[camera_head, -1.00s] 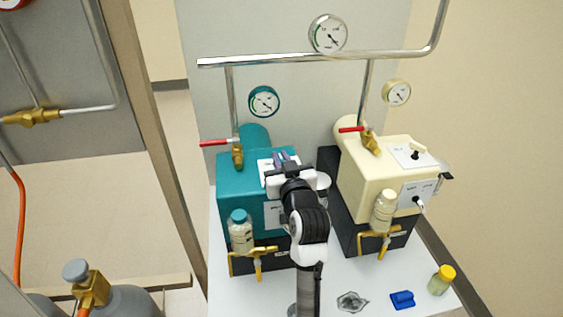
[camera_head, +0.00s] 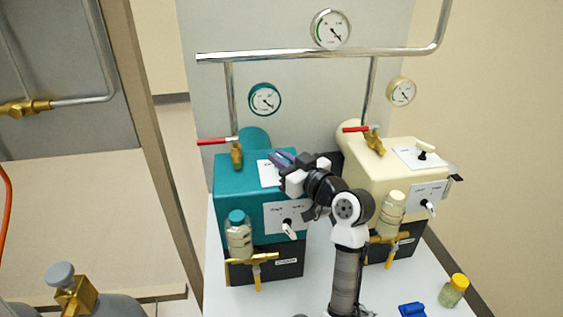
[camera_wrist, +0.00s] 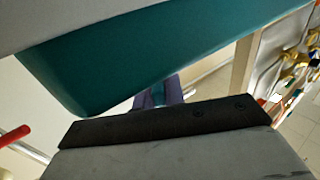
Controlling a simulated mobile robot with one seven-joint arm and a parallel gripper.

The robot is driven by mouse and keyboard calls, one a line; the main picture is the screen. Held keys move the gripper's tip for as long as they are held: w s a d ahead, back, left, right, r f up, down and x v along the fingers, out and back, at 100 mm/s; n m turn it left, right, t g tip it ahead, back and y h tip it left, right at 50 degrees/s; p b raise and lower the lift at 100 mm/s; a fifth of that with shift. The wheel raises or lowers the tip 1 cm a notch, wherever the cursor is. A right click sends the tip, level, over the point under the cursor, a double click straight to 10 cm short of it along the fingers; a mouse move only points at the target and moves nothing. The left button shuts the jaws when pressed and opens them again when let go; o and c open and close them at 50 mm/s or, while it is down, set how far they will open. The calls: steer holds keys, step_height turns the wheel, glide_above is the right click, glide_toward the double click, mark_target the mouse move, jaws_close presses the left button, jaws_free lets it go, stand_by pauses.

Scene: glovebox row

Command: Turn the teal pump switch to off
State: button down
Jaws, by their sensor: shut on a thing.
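The teal pump (camera_head: 235,180) stands on the left of the bench. A white label plate (camera_head: 268,174) lies on its top, and a white-handled switch (camera_head: 289,228) sits on a plate on its front. My gripper (camera_head: 281,160) is at the top plate, with its purple fingertips shut on the teal pump's top switch. That switch is hidden by the fingers, so its angle cannot be read. In the wrist view, the teal pump's body (camera_wrist: 150,65) fills the upper part, and the fingertips (camera_wrist: 158,95) show small beyond a dark bar.
The cream pump (camera_head: 385,170) stands close on the right with a similar top switch (camera_head: 423,150). Red-handled valves (camera_head: 236,150) and pipes rise behind. A bottle (camera_head: 238,235) hangs on the teal pump's front. A yellow-capped jar (camera_head: 454,290) and blue item (camera_head: 411,310) lie front right.

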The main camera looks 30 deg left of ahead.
steer(key=c, duration=1.5)
jaws_free()
steer(key=shift+a, duration=0.1)
steer(key=b+v, duration=0.2)
steer(key=v, duration=1.2)
steer(key=shift+b, duration=0.4)
